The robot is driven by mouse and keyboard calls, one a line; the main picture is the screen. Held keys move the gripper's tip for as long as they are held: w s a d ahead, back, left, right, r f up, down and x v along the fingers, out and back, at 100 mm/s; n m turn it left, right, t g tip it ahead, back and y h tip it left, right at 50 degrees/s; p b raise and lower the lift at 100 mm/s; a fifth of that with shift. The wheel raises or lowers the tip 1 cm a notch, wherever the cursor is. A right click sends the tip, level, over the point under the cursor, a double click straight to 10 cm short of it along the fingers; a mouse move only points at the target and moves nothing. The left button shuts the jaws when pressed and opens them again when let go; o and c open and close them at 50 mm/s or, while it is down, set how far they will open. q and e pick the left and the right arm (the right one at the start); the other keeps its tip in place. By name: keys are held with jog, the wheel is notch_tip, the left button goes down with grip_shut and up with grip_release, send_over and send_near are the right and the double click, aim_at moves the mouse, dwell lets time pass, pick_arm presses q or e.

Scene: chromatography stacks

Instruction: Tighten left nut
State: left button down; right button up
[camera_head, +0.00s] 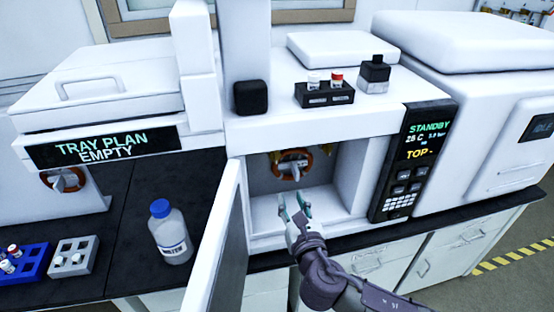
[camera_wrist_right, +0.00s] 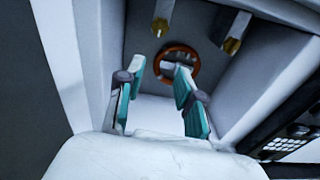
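Two brass nuts hang from the top inside the open compartment in the right wrist view: the left nut (camera_wrist_right: 161,22) and the right nut (camera_wrist_right: 235,36). In the head view they show only as small yellowish bits, with the left nut (camera_head: 278,156) at the left of an orange ring. My right gripper (camera_head: 293,202) is at the compartment's mouth, below the nuts. Its teal-padded fingers are apart with nothing between them, and they also show in the right wrist view (camera_wrist_right: 160,75). They do not touch the left nut. My left gripper is not in view.
The open door (camera_head: 217,250) stands just left of my right gripper. An orange ring with a grey valve (camera_head: 293,166) is on the compartment's back wall. A control panel (camera_head: 413,160) reading STANDBY is at the right. A blue-capped bottle (camera_head: 170,235) stands left of the door.

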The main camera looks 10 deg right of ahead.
aim_at(276, 159)
jog(key=shift+n+t, duration=0.3)
jog(key=shift+n, duration=0.2)
jog(key=w, duration=0.4)
jog(key=w+r+p, duration=0.1)
jog(key=w, duration=0.3)
jog(key=w+a+r+p, duration=0.1)
jog(key=w, duration=0.4)
jog(key=shift+w+r, duration=0.1)
jog(key=shift+r, duration=0.05)
jog(key=shift+d, duration=0.1)
grip_shut()
